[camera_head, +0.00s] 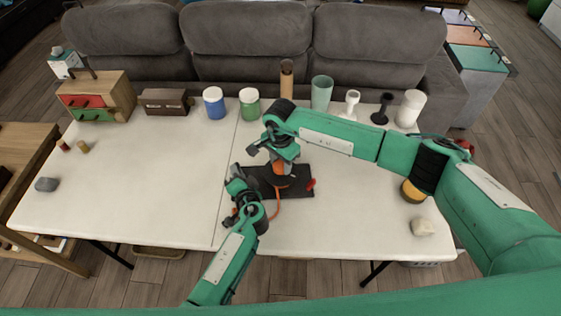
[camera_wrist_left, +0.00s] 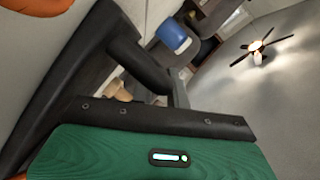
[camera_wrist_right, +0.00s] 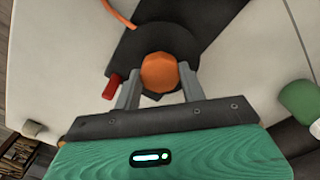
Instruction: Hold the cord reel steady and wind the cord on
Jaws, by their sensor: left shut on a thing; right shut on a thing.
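The cord reel (camera_wrist_right: 140,60) is a black round body with an orange faceted knob (camera_wrist_right: 159,72). It sits on a dark mat (camera_head: 300,187) at the table's front middle. My right gripper (camera_head: 280,163) comes down from above, its fingers shut on the knob. My left gripper (camera_head: 243,180) is low at the reel's left side. In the left wrist view its jaws are around a black part (camera_wrist_left: 60,70), seemingly of the reel; the exact contact is unclear. The orange cord (camera_head: 277,208) curves off the reel's front. A red piece (camera_head: 311,183) shows at the reel's right.
Along the back edge stand a blue-labelled jar (camera_head: 214,103), a green jar (camera_head: 250,104), a green cup (camera_head: 321,93) and other items. A wooden drawer box (camera_head: 97,98) is at back left.

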